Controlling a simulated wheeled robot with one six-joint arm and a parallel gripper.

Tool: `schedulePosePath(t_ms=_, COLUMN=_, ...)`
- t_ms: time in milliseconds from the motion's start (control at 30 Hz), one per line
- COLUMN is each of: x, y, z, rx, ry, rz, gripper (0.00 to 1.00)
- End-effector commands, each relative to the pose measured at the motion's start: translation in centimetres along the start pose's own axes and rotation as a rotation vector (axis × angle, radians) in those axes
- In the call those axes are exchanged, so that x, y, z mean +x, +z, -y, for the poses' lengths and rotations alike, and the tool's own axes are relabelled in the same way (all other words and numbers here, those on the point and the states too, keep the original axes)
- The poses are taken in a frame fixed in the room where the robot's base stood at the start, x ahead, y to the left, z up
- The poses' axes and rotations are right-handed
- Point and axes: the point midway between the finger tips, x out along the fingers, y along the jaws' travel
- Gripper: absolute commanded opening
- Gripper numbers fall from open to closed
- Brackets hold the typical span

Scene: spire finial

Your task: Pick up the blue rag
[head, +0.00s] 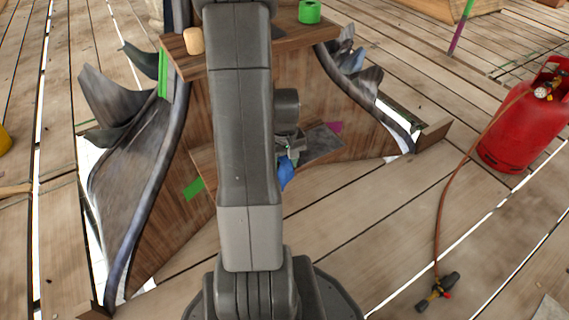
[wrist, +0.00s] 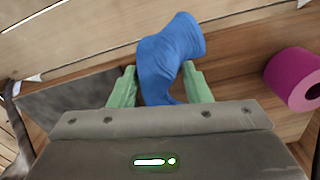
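The blue rag (wrist: 172,55) is a crumpled, bent piece of cloth between the two green fingers of my gripper (wrist: 160,82) in the wrist view. The fingers stand apart on either side of it. They look open, with a narrow gap at the left and the right finger very close to the cloth. The rag's lower end is hidden behind the gripper body. In the head view, a small part of the rag (head: 286,172) shows at the near edge of a wooden shelf, just below my gripper (head: 290,150). My arm hides the rest.
A magenta roll (wrist: 295,78) lies right of the rag on the shelf, and a dark grey sheet (wrist: 70,98) lies left. A wooden spire piece with curved grey metal sides (head: 130,190) surrounds the shelf. A red gas cylinder (head: 520,125) with hose and torch (head: 438,292) is at right.

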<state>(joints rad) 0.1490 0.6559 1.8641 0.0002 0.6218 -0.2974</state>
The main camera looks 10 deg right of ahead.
Motion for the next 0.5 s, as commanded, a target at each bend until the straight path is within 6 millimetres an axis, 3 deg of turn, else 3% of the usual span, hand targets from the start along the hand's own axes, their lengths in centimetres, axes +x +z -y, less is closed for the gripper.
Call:
schedulePosePath(t_ms=67, x=-0.01, y=0.0, z=0.0, rx=0.0, ry=0.0, rz=0.0, gripper=0.35)
schedulePosePath(t_ms=400, x=-0.02, y=-0.01, z=-0.01, rx=0.0, ry=0.0, rz=0.0, gripper=0.02)
schedulePosePath(t_ms=500, x=-0.02, y=0.0, z=-0.01, rx=0.0, ry=0.0, rz=0.0, gripper=0.0)
